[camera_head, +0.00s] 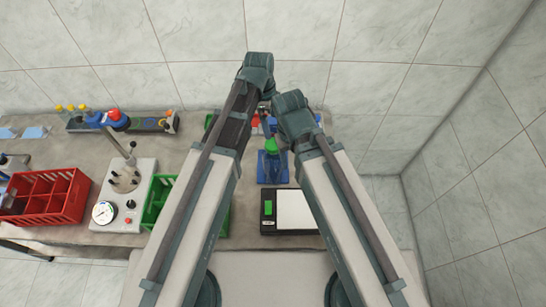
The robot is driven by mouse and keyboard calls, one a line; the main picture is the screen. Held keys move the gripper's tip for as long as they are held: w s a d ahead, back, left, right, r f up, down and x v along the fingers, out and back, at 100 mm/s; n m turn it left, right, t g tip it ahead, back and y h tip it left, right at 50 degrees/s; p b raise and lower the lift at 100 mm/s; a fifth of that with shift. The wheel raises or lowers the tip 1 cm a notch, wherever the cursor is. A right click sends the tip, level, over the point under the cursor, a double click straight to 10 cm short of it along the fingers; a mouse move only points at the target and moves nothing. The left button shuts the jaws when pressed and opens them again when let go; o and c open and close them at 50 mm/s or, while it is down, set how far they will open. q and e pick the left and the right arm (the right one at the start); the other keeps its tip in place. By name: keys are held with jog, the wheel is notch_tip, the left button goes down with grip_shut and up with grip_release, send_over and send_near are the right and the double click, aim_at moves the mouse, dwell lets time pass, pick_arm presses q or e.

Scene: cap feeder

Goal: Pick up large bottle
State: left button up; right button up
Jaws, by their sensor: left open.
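I cannot make out a large bottle for certain in the head view. My two arms rise from the bottom and bend close together over the middle of the bench. My left gripper (265,110) is small and partly covered near the bend of the arms. It is open, and I see nothing held in it. My right gripper does not show, as its own arm covers that area. Behind the arms is a blue stand (272,168) with a green part (271,146) on top.
A red crate (48,195) and a grey gauge device (125,195) stand on the bench (80,150) at left. A green crate (158,205) is partly behind my left arm. A black device with a white plate (295,210) lies between the arms. A wall closes the right.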

aim_at(273, 144)
pick_arm(q)
jog(key=f+b, duration=0.2)
jog(key=b, duration=0.1)
jog(key=f+b, duration=0.2)
jog(key=f, duration=0.1)
jog(key=d+f+b, duration=0.1)
jog(key=f+b, duration=0.2)
jog(key=shift+s+f+b, duration=0.15)
jog(key=shift+f+b, duration=0.1)
jog(key=shift+b, duration=0.05)
notch_tip(273, 144, down, 5)
jog(key=b, duration=0.5)
jog(key=shift+f, duration=0.2)
jog(key=shift+r, duration=0.1)
jog(key=shift+a, duration=0.1)
grip_shut()
